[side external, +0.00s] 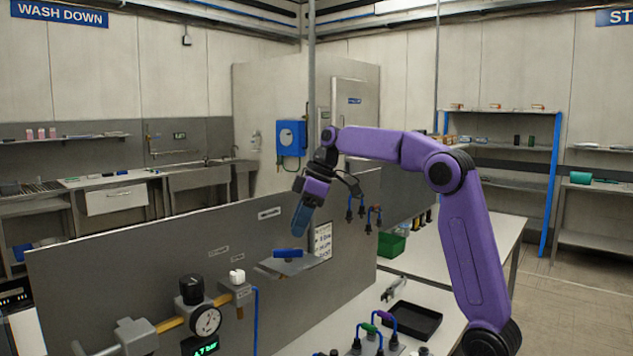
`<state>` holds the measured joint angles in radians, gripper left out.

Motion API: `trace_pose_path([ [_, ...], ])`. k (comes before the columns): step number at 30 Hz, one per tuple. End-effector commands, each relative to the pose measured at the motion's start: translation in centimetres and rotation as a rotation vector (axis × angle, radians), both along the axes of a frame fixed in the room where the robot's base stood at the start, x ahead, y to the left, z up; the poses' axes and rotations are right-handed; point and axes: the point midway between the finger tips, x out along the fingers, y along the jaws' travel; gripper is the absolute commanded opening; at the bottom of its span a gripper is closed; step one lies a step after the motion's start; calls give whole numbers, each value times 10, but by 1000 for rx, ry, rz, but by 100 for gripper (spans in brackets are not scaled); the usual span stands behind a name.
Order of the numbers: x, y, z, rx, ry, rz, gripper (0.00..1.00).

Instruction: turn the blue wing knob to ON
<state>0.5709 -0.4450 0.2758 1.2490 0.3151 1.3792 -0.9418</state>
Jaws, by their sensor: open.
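A blue wing knob (288,253) sits on a sloped grey plate (300,268) that juts from the grey upright panel. It looks like a short bar lying across the plate; its ON and OFF marks are too small to read. My gripper (297,232) points down and sits just above the knob, apart from it as far as I can tell. Its dark blue-grey fingers are open, though the gap between them is hard to see from this side. Nothing shows between them.
Left of the plate are a black knob (191,289), a round gauge (206,321) and a white knob (237,276) on piping. A black tray (412,320) and coloured-handled levers (376,334) lie on the bench to the right. A green bin (391,244) stands behind.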

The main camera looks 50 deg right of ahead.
Motion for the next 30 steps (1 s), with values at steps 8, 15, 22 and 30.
trace_pose_path([
  [8,-14,-15,52,0,-6,-1,42],
  [15,-24,-24,83,0,-5,1,42],
  [22,-28,-29,100,1,-2,1,42],
  [30,-31,-31,108,0,-1,2,42],
])
